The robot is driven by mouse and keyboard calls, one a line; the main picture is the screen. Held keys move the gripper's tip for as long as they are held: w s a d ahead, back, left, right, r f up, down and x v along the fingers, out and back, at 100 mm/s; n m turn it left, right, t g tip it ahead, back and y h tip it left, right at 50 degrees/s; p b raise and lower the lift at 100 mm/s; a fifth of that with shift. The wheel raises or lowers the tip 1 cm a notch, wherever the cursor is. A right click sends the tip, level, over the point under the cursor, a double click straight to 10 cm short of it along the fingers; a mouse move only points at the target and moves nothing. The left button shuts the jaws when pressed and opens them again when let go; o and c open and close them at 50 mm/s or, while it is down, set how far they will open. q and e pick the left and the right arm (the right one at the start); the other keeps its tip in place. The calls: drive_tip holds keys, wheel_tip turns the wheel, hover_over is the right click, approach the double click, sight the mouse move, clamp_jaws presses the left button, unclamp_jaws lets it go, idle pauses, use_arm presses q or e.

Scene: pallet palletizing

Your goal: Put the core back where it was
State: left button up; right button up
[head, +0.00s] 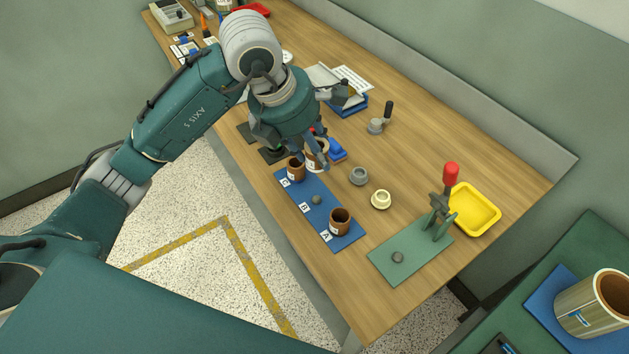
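My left gripper (314,157) points down over the far end of the blue mat (325,207), which has spots marked with letter labels. A brown and pale cylinder (316,148) shows between and behind its fingers; I cannot tell whether they grip it. A brown hollow cup (296,170) stands at the mat's far spot, close beside the gripper. Another brown cup (340,220) stands at spot A. The middle spot B holds only a small grey knob (316,200). Which item is the core is not clear. My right gripper is not in view.
A grey ring (359,176) and a cream ring (381,200) lie right of the mat. A red-handled clamp (440,210) stands on a green plate (410,252) by a yellow tray (476,209).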

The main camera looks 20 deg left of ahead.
use_arm(q)
wheel_tip(320, 180, down, 8)
drive_tip(key=shift+w+p, duration=0.15)
drive_tip(key=shift+p, duration=0.5)
wheel_tip(320, 180, down, 4)
drive_tip(key=shift+r+p, duration=0.1)
drive_tip(key=shift+p, duration=0.35)
drive_tip(key=shift+f+b, duration=0.75)
drive_tip(key=shift+c, duration=0.2)
drive_tip(key=o, duration=1)
drive_tip(key=shift+r, duration=0.1)
drive_tip(key=shift+o, duration=0.2)
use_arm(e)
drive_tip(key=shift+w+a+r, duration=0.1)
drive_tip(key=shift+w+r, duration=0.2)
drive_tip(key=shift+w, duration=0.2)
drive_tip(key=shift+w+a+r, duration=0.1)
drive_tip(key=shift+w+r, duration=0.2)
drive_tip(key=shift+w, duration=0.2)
use_arm(q)
drive_tip(key=shift+r, duration=0.1)
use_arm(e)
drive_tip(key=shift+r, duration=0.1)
